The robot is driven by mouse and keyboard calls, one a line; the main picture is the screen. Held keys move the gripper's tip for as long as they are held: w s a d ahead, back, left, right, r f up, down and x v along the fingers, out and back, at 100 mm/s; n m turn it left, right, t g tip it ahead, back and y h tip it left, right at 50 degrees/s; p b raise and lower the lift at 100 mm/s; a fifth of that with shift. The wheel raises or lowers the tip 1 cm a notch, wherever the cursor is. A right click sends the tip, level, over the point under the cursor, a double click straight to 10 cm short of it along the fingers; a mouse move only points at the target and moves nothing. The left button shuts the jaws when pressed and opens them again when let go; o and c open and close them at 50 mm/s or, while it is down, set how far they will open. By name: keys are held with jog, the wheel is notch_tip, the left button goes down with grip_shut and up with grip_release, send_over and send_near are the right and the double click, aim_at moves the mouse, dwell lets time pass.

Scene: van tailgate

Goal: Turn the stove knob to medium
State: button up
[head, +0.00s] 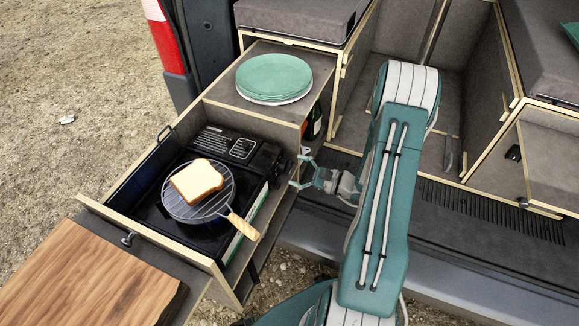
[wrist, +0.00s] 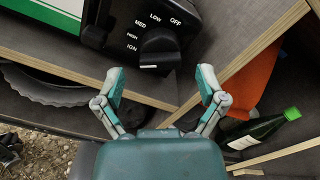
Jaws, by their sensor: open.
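The black stove knob (wrist: 159,48) is near the top middle of the wrist view, on the stove's black control end. Labels OFF, LOW, MED, HIGH and IGN curve around its upper left. Which label it is set to is hard to tell. My gripper (wrist: 161,82) is open and empty, with one finger on each side below the knob and apart from it in the picture. In the head view my gripper (head: 303,171) is just right of the black stove (head: 148,207). The knob is not clear in the head view.
A round wire grill (head: 209,207) with bread (head: 197,181) on it sits on the stove, its wooden handle (head: 243,225) pointing my way. Green plates (head: 273,77) stand on the cabinet behind. A green bottle (wrist: 265,130) lies right of my gripper. A wooden board (head: 85,275) is front left.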

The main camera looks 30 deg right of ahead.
aim_at(286, 166)
jog(key=shift+x, duration=1.2)
jog(key=c, duration=1.1)
jog(key=shift+m, duration=0.4)
jog(key=m, duration=0.4)
jog(key=shift+m, duration=0.3)
jog(key=m, duration=0.5)
jog(key=shift+m, duration=0.4)
